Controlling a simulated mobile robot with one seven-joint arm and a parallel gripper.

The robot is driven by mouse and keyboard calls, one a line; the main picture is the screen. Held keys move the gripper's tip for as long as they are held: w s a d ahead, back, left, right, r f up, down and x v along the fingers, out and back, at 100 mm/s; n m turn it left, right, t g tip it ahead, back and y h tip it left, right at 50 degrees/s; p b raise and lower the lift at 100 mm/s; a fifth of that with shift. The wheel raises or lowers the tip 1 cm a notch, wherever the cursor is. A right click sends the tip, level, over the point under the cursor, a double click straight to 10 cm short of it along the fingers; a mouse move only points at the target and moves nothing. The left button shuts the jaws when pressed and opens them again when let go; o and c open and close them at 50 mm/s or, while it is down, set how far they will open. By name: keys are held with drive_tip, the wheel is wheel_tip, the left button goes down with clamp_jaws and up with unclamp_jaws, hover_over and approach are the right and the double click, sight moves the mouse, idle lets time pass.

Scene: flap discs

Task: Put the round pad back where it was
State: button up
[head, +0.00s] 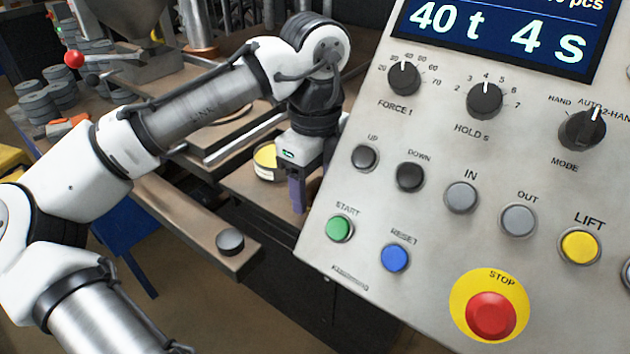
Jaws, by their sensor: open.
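A dark round pad (230,242) with a lighter grey top lies flat near the front end of a brown ledge (190,222), left of the control panel. My gripper (294,206) points down above a brown work surface (250,190), to the right of and beyond the pad. It is open, with its fingers seen nearly edge-on and clear of the pad. I see nothing held between the fingers. The panel's edge hides what lies to the right of the gripper.
A large tilted control panel (450,220) fills the right side, close beside my gripper. A round tin with yellow contents (266,160) stands just left of the gripper. Stacks of grey discs (45,100) and a red-knobbed lever (75,59) are at the back left.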

sight(315, 182)
wheel_tip(315, 182, up, 12)
drive_tip(key=shift+r, duration=0.15)
idle(0.3)
